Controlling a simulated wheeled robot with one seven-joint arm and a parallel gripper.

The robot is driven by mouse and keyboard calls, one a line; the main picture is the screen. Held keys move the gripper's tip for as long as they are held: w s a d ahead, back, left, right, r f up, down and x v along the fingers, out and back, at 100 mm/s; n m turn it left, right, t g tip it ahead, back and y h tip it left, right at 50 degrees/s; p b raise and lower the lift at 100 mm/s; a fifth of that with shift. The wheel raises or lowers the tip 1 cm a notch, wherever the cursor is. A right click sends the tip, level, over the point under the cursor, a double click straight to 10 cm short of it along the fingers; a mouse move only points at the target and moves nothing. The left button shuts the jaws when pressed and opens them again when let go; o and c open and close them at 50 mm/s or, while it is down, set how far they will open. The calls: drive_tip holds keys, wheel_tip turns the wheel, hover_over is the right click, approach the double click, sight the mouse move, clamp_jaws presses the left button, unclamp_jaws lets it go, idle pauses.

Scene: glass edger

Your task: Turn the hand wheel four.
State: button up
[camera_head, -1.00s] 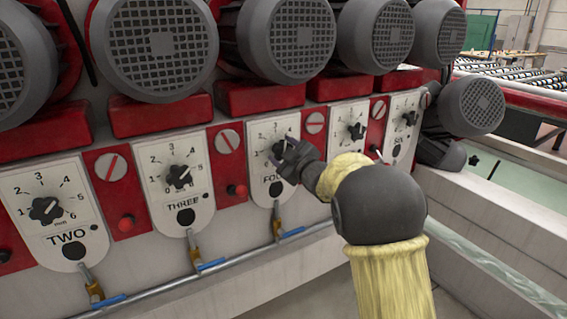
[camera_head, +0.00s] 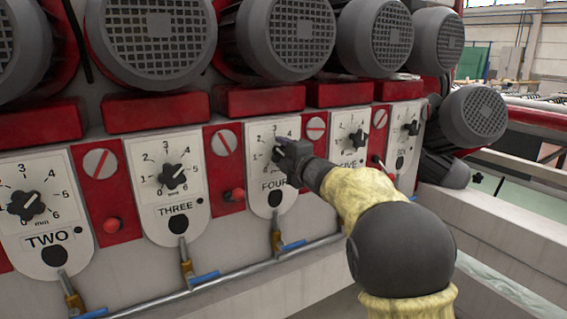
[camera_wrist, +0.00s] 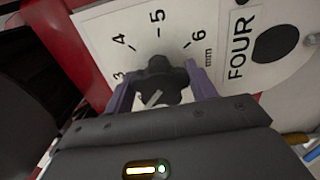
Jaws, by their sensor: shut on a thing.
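The hand wheel four is a black lobed knob with a light pointer mark. It sits on the white panel marked FOUR (camera_head: 284,130), which has a scale in mm. In the wrist view the knob (camera_wrist: 157,82) is between the two purple fingers of my gripper (camera_wrist: 158,88), one finger on each side, and the gripper is shut on it. The scale numbers 3 to 6 show beyond the knob in the wrist view. In the head view my gripper (camera_head: 283,152) covers most of the knob. The pointer's exact reading is hard to tell.
Hand wheels two (camera_head: 26,205), three (camera_head: 172,176), five (camera_head: 357,140) and six (camera_head: 412,129) are on neighbouring panels. Grey motors (camera_head: 285,38) overhang above. A pipe with blue-handled valves (camera_head: 203,278) runs below.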

drive_tip(key=shift+f+n, duration=0.1)
drive_tip(key=shift+n, duration=0.3)
drive_tip(key=o, duration=1)
drive_tip(key=b+v, duration=0.1)
drive_tip(key=v, duration=1.6)
drive_tip(key=shift+s+d, duration=0.15)
